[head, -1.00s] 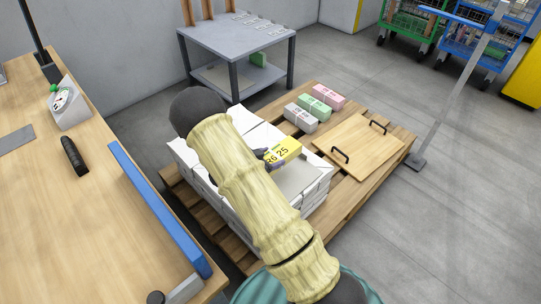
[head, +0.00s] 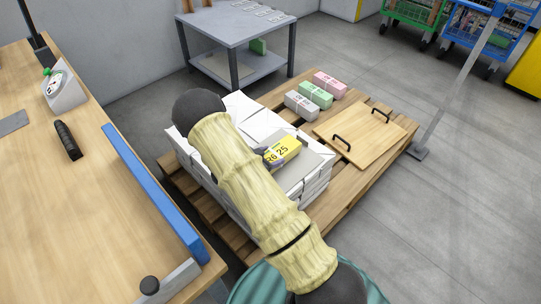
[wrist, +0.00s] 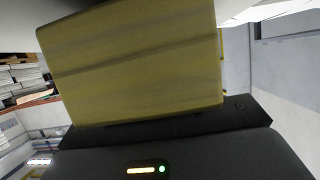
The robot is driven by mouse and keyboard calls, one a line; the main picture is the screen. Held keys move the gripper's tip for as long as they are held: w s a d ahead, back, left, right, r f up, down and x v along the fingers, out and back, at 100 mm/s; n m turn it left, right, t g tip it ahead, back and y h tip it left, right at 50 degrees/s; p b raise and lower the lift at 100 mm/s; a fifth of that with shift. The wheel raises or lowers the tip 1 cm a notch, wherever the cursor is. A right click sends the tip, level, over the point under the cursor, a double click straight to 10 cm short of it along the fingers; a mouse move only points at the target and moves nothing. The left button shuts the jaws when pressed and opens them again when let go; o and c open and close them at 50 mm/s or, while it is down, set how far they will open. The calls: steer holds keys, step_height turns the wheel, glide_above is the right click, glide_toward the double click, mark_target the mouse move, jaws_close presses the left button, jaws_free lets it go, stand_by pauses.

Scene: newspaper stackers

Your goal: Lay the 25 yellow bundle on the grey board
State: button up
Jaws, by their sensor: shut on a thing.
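The yellow bundle (head: 284,150), its label ending in 25, is held over the white stacks on the pallet. My gripper (head: 268,156) is shut on it, mostly hidden behind my arm. In the wrist view the bundle (wrist: 135,65) fills the upper middle, right in front of the dark gripper body. The grey board (head: 306,166) lies flat on top of the near right part of the white stacks. The bundle overlaps its far left part in the head view. I cannot tell whether the two touch.
Grey (head: 300,105), green (head: 315,94) and pink (head: 329,83) bundles sit in a row on the pallet. A wooden lid with two black handles (head: 362,134) lies to their right. A workbench (head: 60,210) with a blue rail (head: 155,190) stands left. A grey metal table (head: 235,30) stands behind.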

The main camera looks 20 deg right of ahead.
steer(key=shift+f+b, duration=0.3)
steer(key=shift+f, duration=0.2)
stand_by(0.5)
steer(key=o, duration=1.7)
steer(key=shift+a, duration=0.1)
steer(key=p+v, duration=0.4)
steer(key=v, duration=0.8)
steer(key=shift+s, duration=0.1)
